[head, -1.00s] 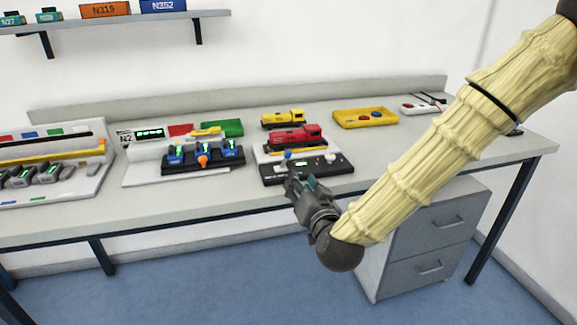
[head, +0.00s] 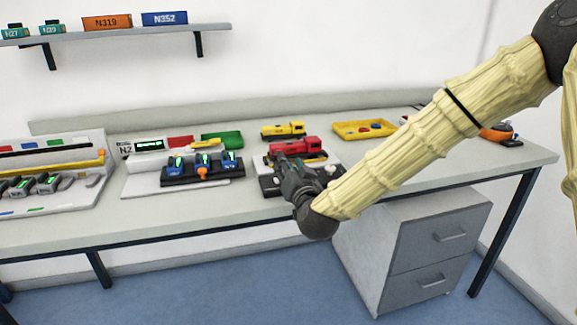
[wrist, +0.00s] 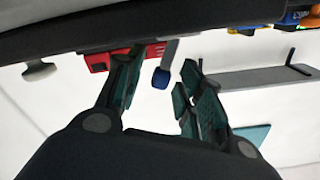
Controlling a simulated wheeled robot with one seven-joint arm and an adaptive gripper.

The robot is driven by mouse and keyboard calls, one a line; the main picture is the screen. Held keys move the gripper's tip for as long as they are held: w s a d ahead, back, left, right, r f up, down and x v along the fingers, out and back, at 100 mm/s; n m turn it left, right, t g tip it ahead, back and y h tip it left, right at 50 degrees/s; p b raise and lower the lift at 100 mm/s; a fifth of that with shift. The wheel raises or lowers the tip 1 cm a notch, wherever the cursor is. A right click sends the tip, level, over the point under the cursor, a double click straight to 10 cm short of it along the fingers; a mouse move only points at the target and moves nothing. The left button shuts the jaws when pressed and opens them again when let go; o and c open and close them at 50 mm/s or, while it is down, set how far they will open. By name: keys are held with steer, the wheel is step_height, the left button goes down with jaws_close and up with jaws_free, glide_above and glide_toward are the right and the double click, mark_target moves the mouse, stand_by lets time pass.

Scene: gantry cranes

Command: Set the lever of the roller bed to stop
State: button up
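The roller bed's black control box (head: 268,186) sits near the table's front edge, before a red locomotive (head: 293,147). In the wrist view the box's dark panel (wrist: 150,30) crosses the top. A lever with a blue knob (wrist: 160,78) hangs from it between the fingers of my gripper (wrist: 157,90). My gripper is open; a gap shows on both sides of the knob, and I cannot tell whether either finger touches it. In the head view my gripper (head: 285,165) covers the lever and much of the box. The panel's markings are hidden.
A white knob (head: 331,169) stands on the box's right side. A yellow locomotive (head: 283,131) and a yellow tray (head: 365,129) are behind. The front table strip at left is clear.

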steer(key=shift+w+a, duration=0.1)
steer(key=shift+w, duration=0.35)
jaws_close()
steer(key=shift+s+a+r+n+p, duration=0.2)
steer(key=shift+a+n+p, duration=0.35)
steer(key=shift+n, duration=0.55)
steer(key=shift+s+a+n+p, duration=0.1)
steer(key=shift+a+n+p, duration=0.3)
steer(key=shift+n, duration=0.9)
